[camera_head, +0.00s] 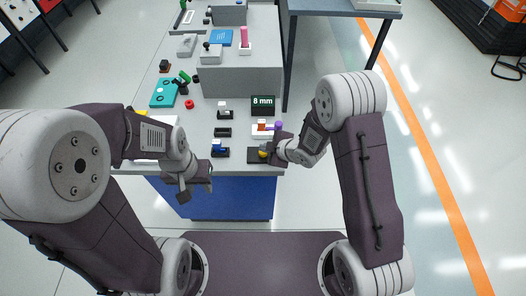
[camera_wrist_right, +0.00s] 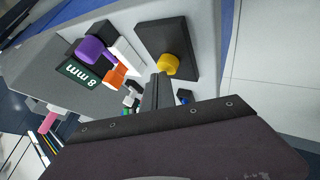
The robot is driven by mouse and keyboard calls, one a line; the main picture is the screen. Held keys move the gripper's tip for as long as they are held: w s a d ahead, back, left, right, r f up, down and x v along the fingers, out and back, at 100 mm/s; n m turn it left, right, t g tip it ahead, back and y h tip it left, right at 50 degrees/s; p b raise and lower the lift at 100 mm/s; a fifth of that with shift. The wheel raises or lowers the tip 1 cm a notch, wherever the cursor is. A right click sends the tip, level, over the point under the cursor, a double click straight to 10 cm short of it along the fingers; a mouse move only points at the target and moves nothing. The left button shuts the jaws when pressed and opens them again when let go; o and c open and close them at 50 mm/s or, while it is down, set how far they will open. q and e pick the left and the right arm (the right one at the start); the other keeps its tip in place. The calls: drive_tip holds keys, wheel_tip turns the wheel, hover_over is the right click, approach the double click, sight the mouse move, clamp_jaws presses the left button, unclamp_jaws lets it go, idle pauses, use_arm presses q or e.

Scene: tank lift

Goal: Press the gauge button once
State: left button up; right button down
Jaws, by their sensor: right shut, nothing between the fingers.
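The gauge button is a yellow knob (camera_wrist_right: 167,66) on a black plate (camera_wrist_right: 166,38). In the head view the plate (camera_head: 253,156) lies near the table's front right edge, and the yellow knob (camera_head: 263,153) is partly covered by my right gripper (camera_head: 270,152). In the right wrist view my right gripper (camera_wrist_right: 160,80) is shut and empty, its tips right beside the knob. I cannot tell if they touch it. The gauge display (camera_head: 262,105) reads "8 mm"; it also shows in the wrist view (camera_wrist_right: 81,75). My left gripper (camera_head: 184,195) hangs at the table's front edge; its jaws are unclear.
A white block with an orange and a purple part (camera_wrist_right: 97,51) stands close to the button plate. Small black fixtures (camera_head: 222,132) stand left of it. A grey raised block (camera_head: 240,82) is behind. A teal piece (camera_head: 164,92) and a red ring (camera_head: 189,104) lie left.

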drive_tip(key=shift+f+b, duration=0.3)
drive_tip(key=shift+f, duration=0.05)
drive_tip(key=shift+r, duration=0.15)
idle(0.3)
drive_tip(key=shift+r+p, duration=0.7)
drive_tip(key=shift+r, duration=0.05)
wheel_tip(320, 180, up, 5)
drive_tip(key=p, duration=0.4)
idle(0.6)
